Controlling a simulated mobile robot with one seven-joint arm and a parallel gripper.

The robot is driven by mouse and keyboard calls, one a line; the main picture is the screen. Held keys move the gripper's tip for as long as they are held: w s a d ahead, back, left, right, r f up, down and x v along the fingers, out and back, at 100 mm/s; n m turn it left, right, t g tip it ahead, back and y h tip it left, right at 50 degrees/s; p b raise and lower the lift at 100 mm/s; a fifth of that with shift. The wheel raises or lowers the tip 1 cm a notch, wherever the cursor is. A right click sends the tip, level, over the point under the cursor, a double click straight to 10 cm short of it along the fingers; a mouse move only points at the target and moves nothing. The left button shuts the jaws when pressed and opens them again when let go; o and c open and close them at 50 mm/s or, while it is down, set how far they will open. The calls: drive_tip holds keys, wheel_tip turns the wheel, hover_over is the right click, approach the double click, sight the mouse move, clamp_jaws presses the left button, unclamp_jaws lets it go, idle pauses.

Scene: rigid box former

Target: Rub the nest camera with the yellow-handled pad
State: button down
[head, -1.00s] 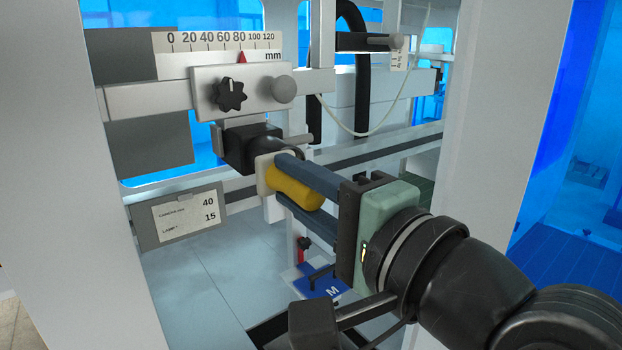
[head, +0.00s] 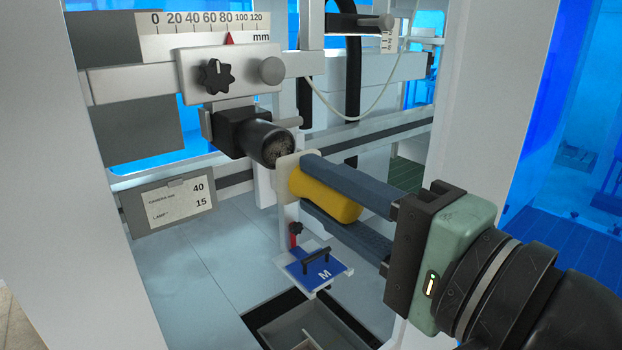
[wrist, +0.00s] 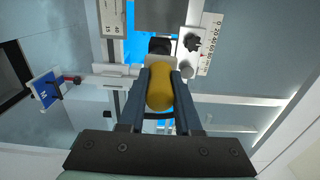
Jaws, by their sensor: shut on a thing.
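The nest camera (head: 240,135) is a black box with a cylindrical lens barrel, hung under the slide with the mm scale. Its lens face is visible and looks speckled. My gripper (head: 305,183) is shut on the yellow handle (head: 325,195) of the pad. The pale pad (head: 287,174) points toward the camera, just right of and below the lens, with a small apparent gap. In the wrist view the yellow handle (wrist: 160,88) lies between the two blue fingers, and the pad (wrist: 157,71) partly hides the dark camera (wrist: 159,46).
A slide with a black knob (head: 216,76) and scale (head: 205,22) sits above the camera. A label plate (head: 178,200) stands at left. A blue plate marked M (head: 318,268) lies below the gripper, above an open bin. White posts flank the opening on both sides.

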sight(356, 209)
idle(0.3)
drive_tip(key=shift+v, duration=1.6)
drive_tip(key=shift+w+a, duration=0.15)
drive_tip(key=shift+x, duration=3.3)
drive_tip(key=shift+x, duration=1.05)
drive_tip(key=shift+w+d, duration=0.6)
drive_tip(key=shift+d, duration=0.25)
drive_tip(key=shift+w+d, duration=0.55)
drive_tip(key=shift+d, duration=0.3)
